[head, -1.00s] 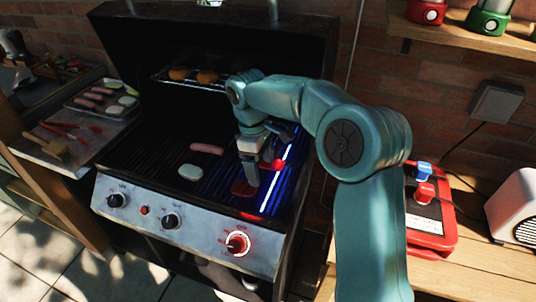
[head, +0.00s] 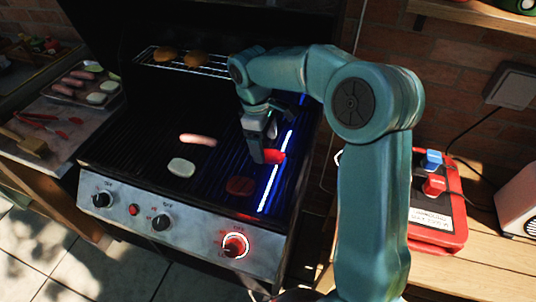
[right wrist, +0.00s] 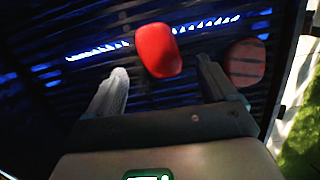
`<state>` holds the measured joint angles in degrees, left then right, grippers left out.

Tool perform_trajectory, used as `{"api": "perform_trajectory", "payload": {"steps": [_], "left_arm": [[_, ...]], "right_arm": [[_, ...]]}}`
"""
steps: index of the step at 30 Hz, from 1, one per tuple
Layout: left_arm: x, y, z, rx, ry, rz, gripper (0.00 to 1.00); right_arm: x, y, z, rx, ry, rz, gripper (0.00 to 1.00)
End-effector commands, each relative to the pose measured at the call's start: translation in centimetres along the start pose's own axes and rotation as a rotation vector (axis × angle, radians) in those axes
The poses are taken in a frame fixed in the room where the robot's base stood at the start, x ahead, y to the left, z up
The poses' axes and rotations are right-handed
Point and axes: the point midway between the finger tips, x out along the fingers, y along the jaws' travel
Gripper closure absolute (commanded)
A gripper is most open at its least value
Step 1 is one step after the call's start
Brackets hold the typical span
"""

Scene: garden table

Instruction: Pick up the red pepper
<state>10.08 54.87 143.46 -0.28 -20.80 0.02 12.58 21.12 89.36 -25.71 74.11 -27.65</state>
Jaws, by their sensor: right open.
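The red pepper (head: 274,156) is a bright red piece on the right part of the grill grate, beside the glowing blue-white strip. My right gripper (head: 263,158) is at it, partly covering it in the head view. In the right wrist view the red pepper (right wrist: 158,50) shows between and just beyond the two open fingertips (right wrist: 161,66). The jaws are empty. I cannot tell whether a finger touches the pepper. A darker red round piece with grill marks (head: 240,186) lies nearer the front, and also shows right of the fingers in the right wrist view (right wrist: 246,63). My left gripper is out of view.
A sausage (head: 198,139) and a pale slice (head: 181,168) lie on the grate to the left. A raised rack (head: 190,62) holds two brown pieces behind. A tray of food (head: 88,88) and utensils are on the left side shelf. A red box (head: 433,215) stands on the right.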

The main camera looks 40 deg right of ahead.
Motion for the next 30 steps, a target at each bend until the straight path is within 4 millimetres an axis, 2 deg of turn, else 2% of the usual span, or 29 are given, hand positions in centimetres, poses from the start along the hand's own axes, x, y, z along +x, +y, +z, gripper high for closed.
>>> {"api": "perform_trajectory", "payload": {"steps": [3,6,13,14,19,30], "left_arm": [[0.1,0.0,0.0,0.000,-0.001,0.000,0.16],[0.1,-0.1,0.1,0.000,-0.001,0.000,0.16],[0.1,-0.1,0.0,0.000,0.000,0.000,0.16],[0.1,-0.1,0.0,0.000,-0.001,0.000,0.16],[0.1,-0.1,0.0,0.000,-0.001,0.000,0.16],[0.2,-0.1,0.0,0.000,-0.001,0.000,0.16]], "right_arm": [[1.9,0.0,0.3,0.001,-0.002,-0.002,0.15],[2.9,0.0,0.2,0.002,-0.001,-0.001,0.15],[3.1,0.2,0.1,0.002,0.000,0.000,0.15],[3.1,0.2,0.0,0.002,0.001,0.000,0.18],[3.0,0.3,-0.1,0.002,0.001,0.000,0.73],[2.9,0.2,0.0,0.001,0.000,-0.001,0.75]]}}
